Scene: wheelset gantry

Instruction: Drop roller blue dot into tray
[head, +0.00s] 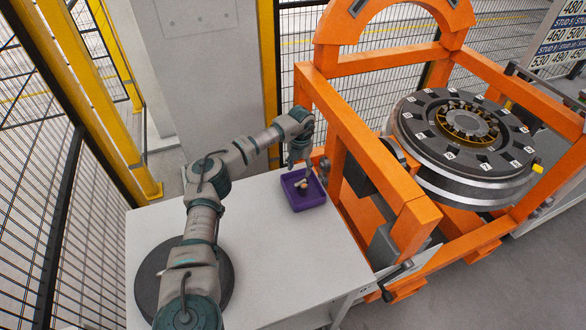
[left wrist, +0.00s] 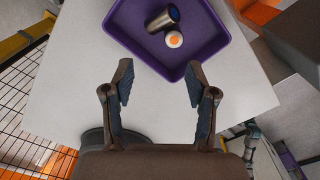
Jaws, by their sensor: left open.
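The purple tray (head: 307,203) stands on the white table under my left gripper, and it also shows at the top of the left wrist view (left wrist: 120,22). A metallic roller (left wrist: 161,19) lies in the tray. Close beside it is a pale round roller end with an orange dot (left wrist: 174,39). The head view shows them only as small pale shapes in the tray. I see no blue dot in either view. My left gripper (head: 299,163) is above the tray, open, with nothing between its fingers (left wrist: 158,80). My right gripper is in neither view.
The white table (head: 290,270) has free room left and in front of the tray. The orange gantry frame (head: 372,150) rises close to the right of the tray and carries a large dark wheel disc (head: 415,130). A mesh fence (head: 30,190) with yellow posts stands at left.

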